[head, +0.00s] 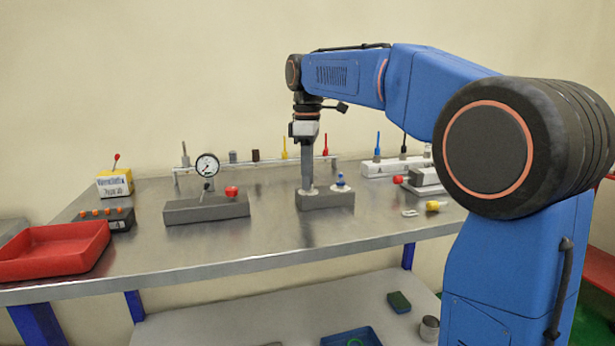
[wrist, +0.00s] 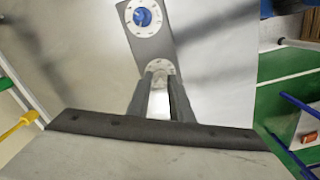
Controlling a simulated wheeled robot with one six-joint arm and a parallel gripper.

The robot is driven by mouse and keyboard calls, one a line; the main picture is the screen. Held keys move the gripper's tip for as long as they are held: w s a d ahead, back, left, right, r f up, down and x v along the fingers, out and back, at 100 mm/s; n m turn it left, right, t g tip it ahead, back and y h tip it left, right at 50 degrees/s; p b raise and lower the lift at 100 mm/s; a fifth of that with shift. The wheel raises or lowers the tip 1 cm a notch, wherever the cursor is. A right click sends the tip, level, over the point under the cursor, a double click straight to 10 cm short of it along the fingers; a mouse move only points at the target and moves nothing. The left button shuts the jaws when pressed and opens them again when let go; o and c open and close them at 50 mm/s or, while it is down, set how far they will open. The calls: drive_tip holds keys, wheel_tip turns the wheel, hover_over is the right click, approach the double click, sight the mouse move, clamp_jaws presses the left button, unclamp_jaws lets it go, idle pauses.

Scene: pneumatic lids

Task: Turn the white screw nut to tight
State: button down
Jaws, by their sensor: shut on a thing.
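A grey block (head: 325,201) on the metal table carries two white dial plates. The right one bears a blue nut (head: 340,181), which also shows in the wrist view (wrist: 143,17) at the centre of the far dial. My gripper (head: 308,187) points straight down onto the left dial (wrist: 160,67). Its two fingers (wrist: 160,80) are close together at that dial and shut on the white screw nut. The nut itself is mostly hidden by the fingers, so its turn against the dial marks cannot be read.
A grey block with a gauge (head: 207,166) and a red knob (head: 231,192) stands to the left. A red tray (head: 55,250) is at the far left. A yellow part (head: 435,206) lies to the right. The table front is clear.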

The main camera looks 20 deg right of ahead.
drive_tip(key=n, duration=0.4)
drive_tip(key=shift+s+n, duration=0.1)
drive_tip(key=shift+n, duration=1.7)
drive_tip(key=c, duration=1.6)
unclamp_jaws()
drive_tip(key=shift+r, duration=0.1)
wheel_tip(320, 180, up, 17)
drive_tip(key=shift+r, duration=0.1)
drive_tip(key=shift+s, duration=0.1)
